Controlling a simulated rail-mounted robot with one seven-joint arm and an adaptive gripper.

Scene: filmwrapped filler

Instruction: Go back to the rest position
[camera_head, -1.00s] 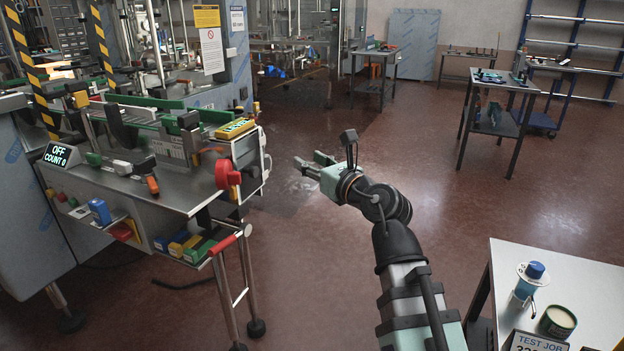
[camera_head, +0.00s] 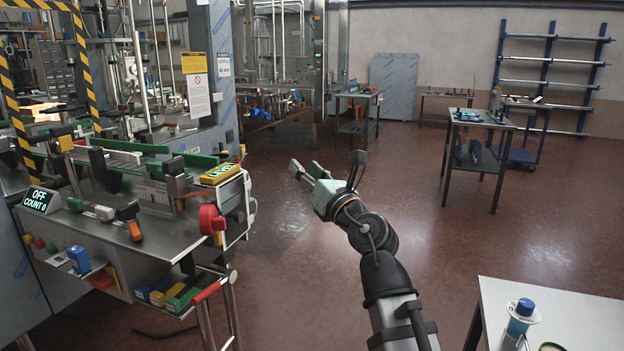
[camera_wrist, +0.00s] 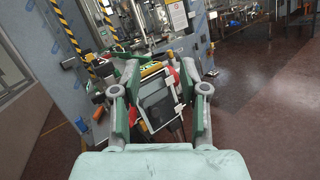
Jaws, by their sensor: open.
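My gripper (camera_head: 306,171) is raised over the open floor between the machine bench and the white table in the head view. Its fingers point left, toward the bench, and stand apart from it. In the wrist view my gripper (camera_wrist: 158,92) shows two spread fingers with nothing held between them. The machine bench (camera_head: 150,235) with its green rails and red knob (camera_head: 211,219) is at the left. In the wrist view the machine shows beyond and between the fingers.
A white table (camera_head: 560,315) at the lower right holds a blue-capped bottle (camera_head: 522,317). A dark side table (camera_head: 480,160) and a blue rack (camera_head: 548,80) stand at the back right. The red-brown floor (camera_head: 420,250) between them is clear.

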